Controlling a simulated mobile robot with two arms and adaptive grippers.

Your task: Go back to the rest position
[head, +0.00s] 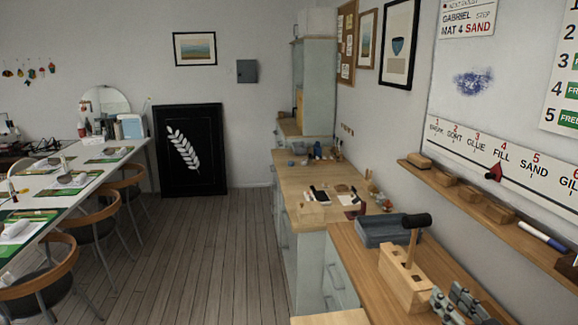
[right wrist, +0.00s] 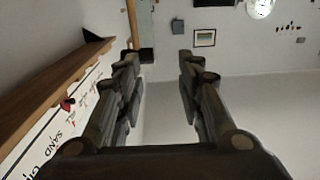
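My right gripper (head: 449,297) shows at the bottom right of the head view, in front of the wooden worktop (head: 345,239). In the right wrist view the right gripper (right wrist: 160,63) has its two dark fingers wide apart, with nothing between them. Only the far wall and ceiling area show behind the gap. My left gripper is not in the head view.
A wooden block with a black-headed mallet (head: 415,221) stands close to the right gripper. A grey tray (head: 380,232) lies behind it. A wall shelf (head: 455,183) with wooden blocks runs along the right. Chairs (head: 92,228) and a table stand left. The middle floor (head: 215,260) is clear.

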